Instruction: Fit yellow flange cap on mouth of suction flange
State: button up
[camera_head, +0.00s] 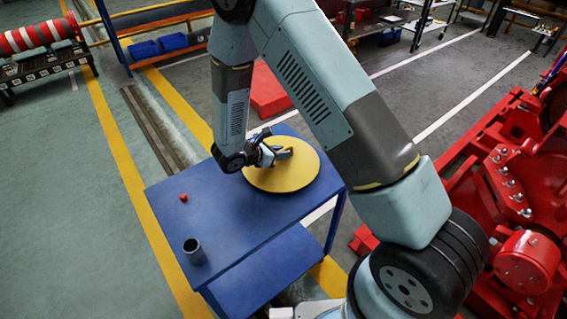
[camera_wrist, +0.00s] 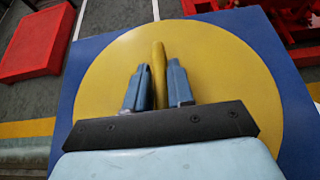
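The yellow flange cap (camera_head: 302,171) is a large flat disc with a raised bar handle. It lies on the blue table (camera_head: 225,226) near its far right end. My gripper (camera_head: 278,153) is at the cap's handle. In the wrist view, the two fingers of my gripper (camera_wrist: 158,82) stand close on either side of the handle and appear closed on it. The cap (camera_wrist: 225,60) fills most of that view and looks flat on the blue top (camera_wrist: 70,100). I cannot make out the suction flange mouth in either view.
A dark cup (camera_head: 194,251) and a small red object (camera_head: 183,197) stand on the table's left part. Red machinery (camera_head: 510,190) fills the right side. A red block (camera_head: 268,92) lies on the floor behind the table. The floor at left is clear.

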grip_shut()
jog(key=shift+r, duration=0.5)
notch_tip(320, 180, up, 2)
jog(key=shift+r, duration=0.2)
jog(key=s+a+r, duration=0.4)
jog(key=s+r, duration=0.5)
jog(key=s, duration=0.4)
jog(key=shift+s+r, duration=0.2)
jog(key=shift+r, duration=0.1)
